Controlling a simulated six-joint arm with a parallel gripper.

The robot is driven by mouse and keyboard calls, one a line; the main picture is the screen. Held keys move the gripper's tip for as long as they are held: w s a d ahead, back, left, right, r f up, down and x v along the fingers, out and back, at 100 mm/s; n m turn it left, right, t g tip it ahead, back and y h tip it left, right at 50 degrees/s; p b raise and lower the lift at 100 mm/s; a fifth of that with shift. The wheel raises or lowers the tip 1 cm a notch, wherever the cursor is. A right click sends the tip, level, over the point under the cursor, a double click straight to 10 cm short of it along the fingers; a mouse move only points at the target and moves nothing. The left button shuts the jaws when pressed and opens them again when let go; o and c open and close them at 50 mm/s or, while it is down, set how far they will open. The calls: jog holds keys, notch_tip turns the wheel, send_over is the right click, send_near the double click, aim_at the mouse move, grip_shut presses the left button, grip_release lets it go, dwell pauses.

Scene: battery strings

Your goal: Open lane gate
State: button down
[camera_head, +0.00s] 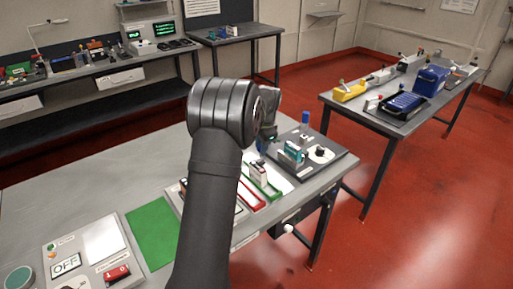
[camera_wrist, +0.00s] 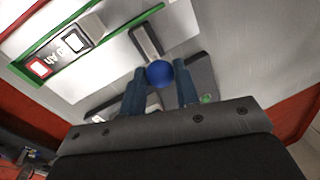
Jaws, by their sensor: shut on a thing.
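A round blue knob (camera_wrist: 159,74) sits between the two dark blue fingers of my gripper (camera_wrist: 160,68) in the wrist view. The fingers are shut on it, one on each side. A grey bar (camera_wrist: 146,40) stands just beyond the knob; I cannot tell whether they are joined or whether it is the lane gate. A green-edged lane (camera_wrist: 88,14) lies at the upper left. In the head view my gripper (camera_head: 264,147) points down beside the far end of the green-edged lane (camera_head: 264,184); the knob is hidden there by my arm.
A red-edged lane (camera_head: 247,196) lies beside the green one. A dark board (camera_head: 335,168) with a blue-topped post (camera_head: 305,119) and a teal block stands right of my gripper. A green mat (camera_head: 152,235) and a panel marked OFF (camera_head: 66,264) lie at the front left.

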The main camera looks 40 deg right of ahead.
jog(key=shift+d+r, duration=0.1)
jog(key=shift+d, duration=0.15)
jog(key=c, duration=1.4)
grip_release()
jog(key=shift+d, duration=0.1)
jog(key=s+r, duration=0.1)
jog(key=r, duration=0.4)
jog(key=s+r, duration=0.1)
jog(key=r, duration=0.5)
jog(key=s+a+r, duration=0.1)
jog(key=r, duration=0.5)
jog(key=shift+s, duration=0.2)
jog(key=w+f, duration=0.1)
jog(key=f, duration=0.4)
jog(key=w+f, duration=0.1)
jog(key=f, duration=0.5)
jog(key=w+f, duration=0.1)
jog(key=f, duration=0.5)
jog(key=shift+w+d+f, duration=0.1)
jog(key=shift+w+d, duration=0.05)
jog(key=shift+d, duration=0.2)
jog(key=shift+a, duration=0.2)
